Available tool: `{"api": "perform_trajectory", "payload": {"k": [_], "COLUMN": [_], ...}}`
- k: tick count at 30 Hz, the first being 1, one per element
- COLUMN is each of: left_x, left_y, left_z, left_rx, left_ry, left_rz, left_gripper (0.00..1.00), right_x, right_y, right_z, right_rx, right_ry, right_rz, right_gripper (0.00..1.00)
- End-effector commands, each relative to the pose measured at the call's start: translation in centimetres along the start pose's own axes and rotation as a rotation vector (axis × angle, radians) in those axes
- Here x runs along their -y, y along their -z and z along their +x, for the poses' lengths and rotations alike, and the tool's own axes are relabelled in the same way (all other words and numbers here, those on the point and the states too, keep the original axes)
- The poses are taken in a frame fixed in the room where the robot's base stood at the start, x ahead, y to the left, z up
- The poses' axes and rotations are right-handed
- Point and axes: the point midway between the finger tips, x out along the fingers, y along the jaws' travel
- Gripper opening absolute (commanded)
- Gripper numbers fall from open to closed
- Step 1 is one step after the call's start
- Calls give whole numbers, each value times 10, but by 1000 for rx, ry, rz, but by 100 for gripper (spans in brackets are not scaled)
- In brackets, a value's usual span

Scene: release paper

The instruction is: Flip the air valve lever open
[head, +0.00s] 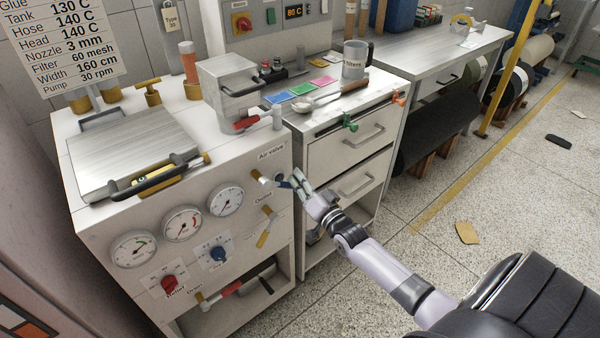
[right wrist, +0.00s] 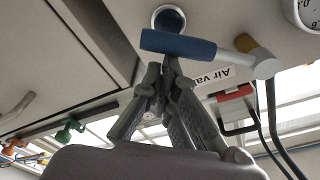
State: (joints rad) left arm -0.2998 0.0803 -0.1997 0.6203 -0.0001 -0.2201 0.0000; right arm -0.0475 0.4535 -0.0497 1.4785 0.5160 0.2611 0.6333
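The air valve lever sits on the right side of the white machine front, below the "Air valve" label (head: 271,154). Its yellow base and pale hub (head: 260,177) show in the head view. In the right wrist view its blue handle (right wrist: 178,44) lies roughly level, with the pale hub (right wrist: 265,68) at its right end. My right gripper (head: 297,179) is at the handle's end; in the right wrist view its fingertips (right wrist: 161,72) are close together at the handle's edge, with nothing visibly held. I cannot tell whether they touch the handle. My left gripper is out of view.
A second yellow-handled valve (head: 266,228) sits just below. Pressure gauges (head: 226,200) and red and blue knobs are to the left. A drawer cabinet (head: 352,140) with green and orange hooks stands to the right. The speckled floor (head: 400,200) beside my arm is mostly clear.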

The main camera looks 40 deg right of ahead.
Motion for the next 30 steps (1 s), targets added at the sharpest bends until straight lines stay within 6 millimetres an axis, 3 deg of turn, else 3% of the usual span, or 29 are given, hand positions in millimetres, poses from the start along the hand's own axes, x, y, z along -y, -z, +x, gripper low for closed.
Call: {"api": "perform_trajectory", "payload": {"k": [18, 30], "left_x": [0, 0], "left_y": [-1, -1], "left_z": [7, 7], "left_rx": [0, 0], "left_ry": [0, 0], "left_rz": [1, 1], "left_gripper": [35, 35], "right_x": [-4, 6], "right_y": [-60, -84], "right_z": [-9, -12], "right_rx": [4, 3], "right_ry": [-84, -120], "right_rz": [578, 840], "right_gripper": [0, 0]}}
